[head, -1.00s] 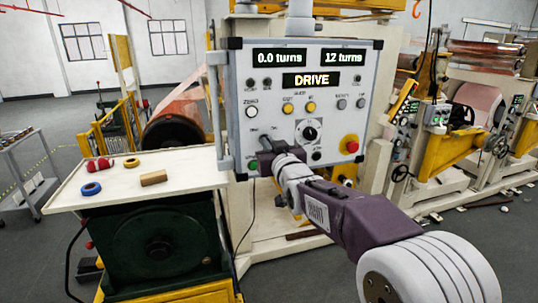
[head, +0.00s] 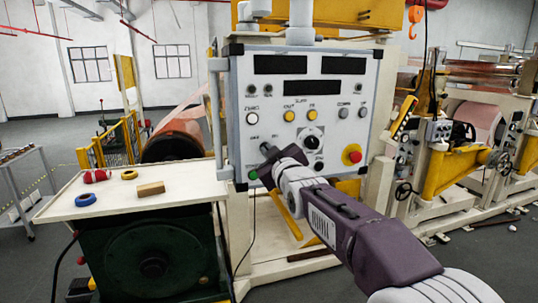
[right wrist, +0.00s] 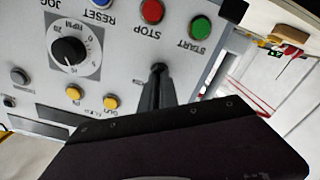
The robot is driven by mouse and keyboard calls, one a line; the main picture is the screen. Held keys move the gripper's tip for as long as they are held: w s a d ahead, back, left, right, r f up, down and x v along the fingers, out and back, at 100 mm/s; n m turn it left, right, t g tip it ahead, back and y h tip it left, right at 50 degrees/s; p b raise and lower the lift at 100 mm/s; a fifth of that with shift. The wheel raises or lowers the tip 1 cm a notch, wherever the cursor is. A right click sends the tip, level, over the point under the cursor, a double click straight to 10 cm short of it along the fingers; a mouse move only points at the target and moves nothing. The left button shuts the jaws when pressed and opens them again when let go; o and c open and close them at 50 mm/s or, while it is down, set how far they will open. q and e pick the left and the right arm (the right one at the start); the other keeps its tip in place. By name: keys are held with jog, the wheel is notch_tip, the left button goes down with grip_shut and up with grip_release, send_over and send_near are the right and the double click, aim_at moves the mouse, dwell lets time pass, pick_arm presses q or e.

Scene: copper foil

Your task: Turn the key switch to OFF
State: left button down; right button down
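The key switch sits on the left-middle of the grey control panel (head: 378,110), above the green START button (head: 252,174). My right gripper (head: 268,153) reaches it from the lower right and covers most of it. In the right wrist view, the narrow dark fingers of my right gripper (right wrist: 157,92) are close together around the key, just below the STOP button (right wrist: 152,11) and START button (right wrist: 200,27). The key's exact angle is hidden. The panel's upper left display (head: 281,65), upper right display (head: 343,65) and lower display (head: 309,87) are dark. My left gripper is not in view.
A black dial (head: 311,142) and a red emergency button (head: 352,154) lie to the right on the panel. A cream table (head: 110,205) at left holds a wooden block (head: 151,188) and tape rolls. A vertical rail (head: 219,115) edges the panel's left side.

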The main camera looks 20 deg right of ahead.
dwell(0.3)
jog(key=c, duration=1.6)
grip_release()
jog(key=s+b, duration=0.3)
jog(key=s, duration=0.6)
jog(key=shift+d, duration=0.15)
jog(key=shift+f, duration=0.1)
